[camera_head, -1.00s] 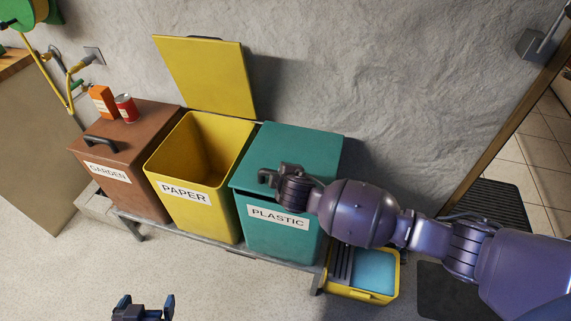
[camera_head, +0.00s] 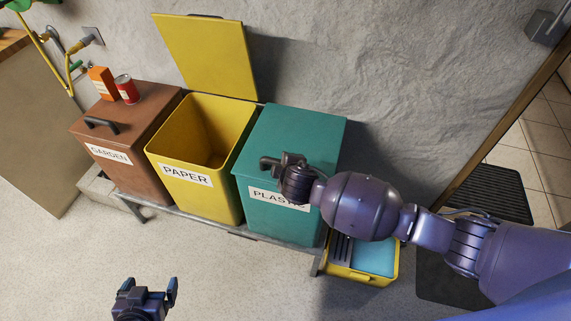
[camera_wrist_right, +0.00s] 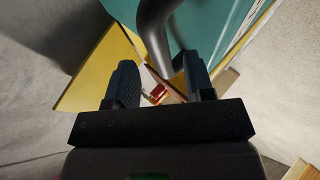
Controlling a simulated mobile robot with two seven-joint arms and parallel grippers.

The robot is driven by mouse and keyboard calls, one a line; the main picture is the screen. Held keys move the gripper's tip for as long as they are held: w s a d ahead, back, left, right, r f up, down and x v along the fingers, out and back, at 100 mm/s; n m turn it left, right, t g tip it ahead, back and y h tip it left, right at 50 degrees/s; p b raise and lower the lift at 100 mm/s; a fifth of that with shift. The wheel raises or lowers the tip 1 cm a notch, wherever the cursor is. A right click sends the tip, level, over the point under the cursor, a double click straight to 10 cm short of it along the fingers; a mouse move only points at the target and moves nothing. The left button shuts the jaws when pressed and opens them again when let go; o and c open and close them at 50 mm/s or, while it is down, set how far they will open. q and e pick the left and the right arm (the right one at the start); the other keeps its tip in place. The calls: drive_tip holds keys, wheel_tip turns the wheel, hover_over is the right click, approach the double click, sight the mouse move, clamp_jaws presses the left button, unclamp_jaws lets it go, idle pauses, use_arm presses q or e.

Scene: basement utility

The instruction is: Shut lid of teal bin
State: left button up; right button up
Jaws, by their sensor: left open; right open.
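The teal bin (camera_head: 262,222), labelled PLASTIC, stands at the right end of the row in the head view. Its teal lid (camera_head: 295,130) lies flat over the bin's top and looks shut. My right gripper (camera_head: 277,162) is at the lid's front edge, partly covering the label. In the right wrist view its fingers (camera_wrist_right: 160,84) are apart, with a dark curved bar (camera_wrist_right: 153,25), which looks like the lid's handle, just beyond and between them. Contact cannot be told. My left gripper (camera_head: 147,292) is open and empty, low in the head view, over the floor.
The yellow PAPER bin (camera_head: 222,195) stands open, its lid (camera_head: 207,55) raised against the wall. The brown GARDEN bin (camera_head: 125,170) is shut, with a red can (camera_head: 127,90) and orange box (camera_head: 102,82) on top. A yellow mop bucket (camera_head: 360,277) sits right of the rack.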

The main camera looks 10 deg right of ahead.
use_arm(q)
drive_tip(key=shift+w+r+p, duration=0.25)
drive_tip(key=shift+r+p, duration=0.15)
drive_tip(key=shift+r, duration=0.25)
drive_tip(key=shift+w+r+p, duration=0.2)
drive_tip(key=shift+r+p, duration=0.15)
drive_tip(key=shift+r, duration=0.25)
use_arm(e)
drive_tip(key=v, duration=0.9)
use_arm(q)
drive_tip(key=shift+s+f, duration=0.1)
drive_tip(key=shift+s, duration=0.1)
use_arm(e)
drive_tip(key=shift+r, duration=0.1)
